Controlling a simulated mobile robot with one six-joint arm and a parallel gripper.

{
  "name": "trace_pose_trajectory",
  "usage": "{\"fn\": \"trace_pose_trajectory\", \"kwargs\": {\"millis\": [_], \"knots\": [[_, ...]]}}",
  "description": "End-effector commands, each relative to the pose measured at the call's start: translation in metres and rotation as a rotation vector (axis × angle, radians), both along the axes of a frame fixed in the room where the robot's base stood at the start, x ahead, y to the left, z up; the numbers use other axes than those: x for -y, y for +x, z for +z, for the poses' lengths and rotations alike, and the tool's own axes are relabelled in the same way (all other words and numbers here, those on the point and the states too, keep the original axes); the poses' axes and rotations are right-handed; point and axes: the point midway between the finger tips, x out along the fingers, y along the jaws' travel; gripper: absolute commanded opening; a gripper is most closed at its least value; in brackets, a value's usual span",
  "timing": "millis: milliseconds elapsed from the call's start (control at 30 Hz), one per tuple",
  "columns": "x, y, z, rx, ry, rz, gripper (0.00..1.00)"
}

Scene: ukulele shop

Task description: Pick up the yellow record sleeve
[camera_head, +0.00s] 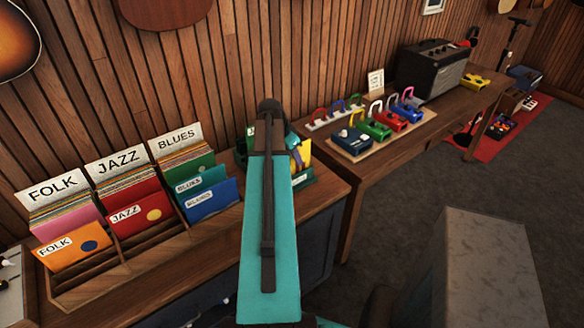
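A yellow flat piece (304,153), which may be the yellow record sleeve, shows just right of my teal arm, among green and dark items on the wooden counter. My arm hides most of it, so its full shape and what it rests against cannot be told. My arm rises from the bottom middle and covers that part of the counter. My gripper does not show, and whether it touches anything cannot be seen.
A wooden record rack (155,245) with folk, jazz and blues sleeves, including an orange sleeve (75,246), stands left. Right is a table with coloured pedals on a board (352,150) and a black amplifier (432,70).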

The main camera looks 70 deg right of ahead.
Motion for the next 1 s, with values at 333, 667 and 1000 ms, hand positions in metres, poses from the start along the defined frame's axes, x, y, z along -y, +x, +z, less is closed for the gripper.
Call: {"fn": "trace_pose_trajectory", "kwargs": {"millis": [333,667,1000], "knots": [[-0.0001,0.0002,-0.0004,0.0,0.0,0.0,0.21],[-0.0001,0.0003,-0.0002,0.0,0.0,0.0,0.0],[-0.0001,0.0004,0.0036,0.0,0.0,0.001,0.0]]}}
